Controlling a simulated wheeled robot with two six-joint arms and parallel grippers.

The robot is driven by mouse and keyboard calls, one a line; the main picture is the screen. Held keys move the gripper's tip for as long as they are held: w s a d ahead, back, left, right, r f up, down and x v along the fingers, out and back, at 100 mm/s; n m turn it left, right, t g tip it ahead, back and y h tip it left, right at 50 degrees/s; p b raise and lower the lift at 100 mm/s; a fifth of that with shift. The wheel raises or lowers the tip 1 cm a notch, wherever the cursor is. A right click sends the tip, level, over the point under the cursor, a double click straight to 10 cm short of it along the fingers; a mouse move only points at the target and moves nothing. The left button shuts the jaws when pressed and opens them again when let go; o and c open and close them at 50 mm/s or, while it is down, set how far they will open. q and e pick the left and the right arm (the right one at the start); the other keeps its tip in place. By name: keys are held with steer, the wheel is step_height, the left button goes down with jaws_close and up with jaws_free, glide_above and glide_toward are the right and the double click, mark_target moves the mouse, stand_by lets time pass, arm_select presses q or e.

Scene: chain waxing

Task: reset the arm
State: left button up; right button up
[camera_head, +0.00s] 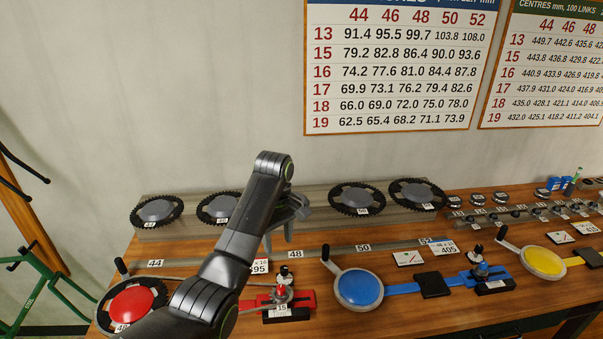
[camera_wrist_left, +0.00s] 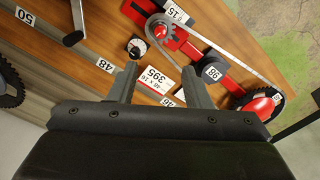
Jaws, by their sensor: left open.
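My left arm comes in from the bottom left in the head view, and its gripper (camera_head: 283,222) is above the wooden bench, near the back rail. The gripper is open and empty. In the left wrist view its two fingers (camera_wrist_left: 157,88) stand apart, with a white card reading 395 (camera_wrist_left: 155,80) visible between them on the bench below. My right gripper does not show in either view.
A red station (camera_head: 280,300) with a chain lies below my arm. A blue disc (camera_head: 359,288) and a yellow disc (camera_head: 543,262) stand to the right. Dark chainrings (camera_head: 357,198) line the back rail. Small sprockets (camera_head: 497,222) stand at the right.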

arm_select(q)
steer(key=s+a+f+m+t, duration=0.1)
steer(key=s+a+f+m, duration=0.1)
steer(key=s+a+f, duration=0.55)
steer(key=s+a+f+m+t, duration=0.15)
steer(key=s+a+f, duration=0.35)
steer(key=s+f, duration=0.5)
steer(key=s+a+r+m+t+y, duration=0.1)
steer(key=s+a+r+m, duration=0.15)
steer(key=s, duration=0.95)
steer(key=s+a+r+m+y, duration=0.15)
steer(key=s+a, duration=0.25)
steer(key=s, duration=0.7)
step_height(320, 180, down, 33)
steer(key=s+a+g+h+b, duration=0.1)
steer(key=a+b, duration=0.1)
steer(key=b, duration=0.6)
steer(key=s+f+b, duration=0.3)
steer(key=s+f, duration=0.4)
steer(key=f, duration=0.4)
steer(key=s+d+f+g+b, duration=0.1)
steer(key=s+f+b, duration=0.2)
steer(key=s+f, duration=0.5)
step_height(320, 180, down, 3)
steer(key=shift+d+f+m, duration=0.2)
steer(key=shift+d+m, duration=0.05)
steer(key=shift+m, duration=0.2)
